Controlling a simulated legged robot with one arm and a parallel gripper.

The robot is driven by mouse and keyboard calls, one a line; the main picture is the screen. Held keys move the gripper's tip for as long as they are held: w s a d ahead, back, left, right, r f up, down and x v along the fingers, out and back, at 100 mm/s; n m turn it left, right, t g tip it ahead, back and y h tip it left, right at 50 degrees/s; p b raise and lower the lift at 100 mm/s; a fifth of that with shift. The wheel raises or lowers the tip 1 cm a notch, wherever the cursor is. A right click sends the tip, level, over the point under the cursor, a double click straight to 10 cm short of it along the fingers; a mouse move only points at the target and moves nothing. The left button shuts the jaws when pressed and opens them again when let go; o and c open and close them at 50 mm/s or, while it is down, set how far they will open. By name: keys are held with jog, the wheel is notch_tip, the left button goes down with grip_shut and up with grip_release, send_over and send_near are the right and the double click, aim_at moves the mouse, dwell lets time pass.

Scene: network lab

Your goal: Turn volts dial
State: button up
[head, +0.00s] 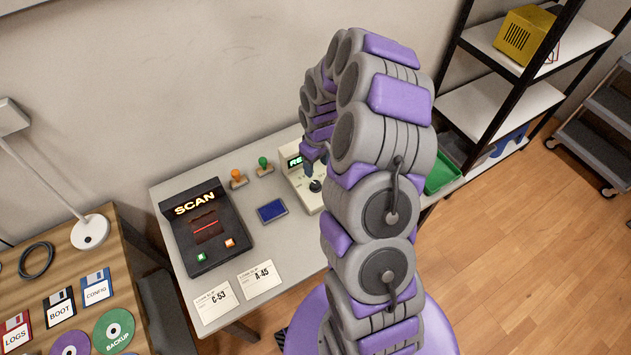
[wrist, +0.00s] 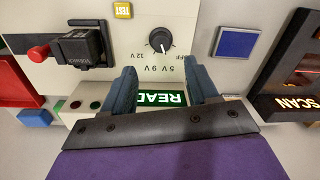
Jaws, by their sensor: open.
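The volts dial (wrist: 161,40) is a round black knob with a pale pointer line on a cream tester panel. The labels 12V, 9V, 5V and a partly hidden OFF sit around it; the pointer lies toward the lower side in the wrist view, its exact mark unclear. In the head view the dial (head: 315,186) shows on the tester (head: 301,190), partly behind my arm. My gripper (wrist: 161,68) is open and empty, its two blue-grey fingers spread either side of the labels, short of the dial in the picture. It also shows above the tester in the head view (head: 314,160).
A green lit READ display (wrist: 160,98) and yellow TEST button (wrist: 122,10) share the panel.

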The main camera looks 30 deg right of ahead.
aim_at(316, 183)
jog(key=f, duration=0.6)
jog(key=f+b, duration=0.1)
jog(key=f, duration=0.1)
jog(key=shift+a+f, duration=0.25)
jog(key=shift+f, duration=0.15)
jog(key=shift+d, duration=0.1)
jog(key=c, duration=1)
jog(key=shift+c, duration=0.2)
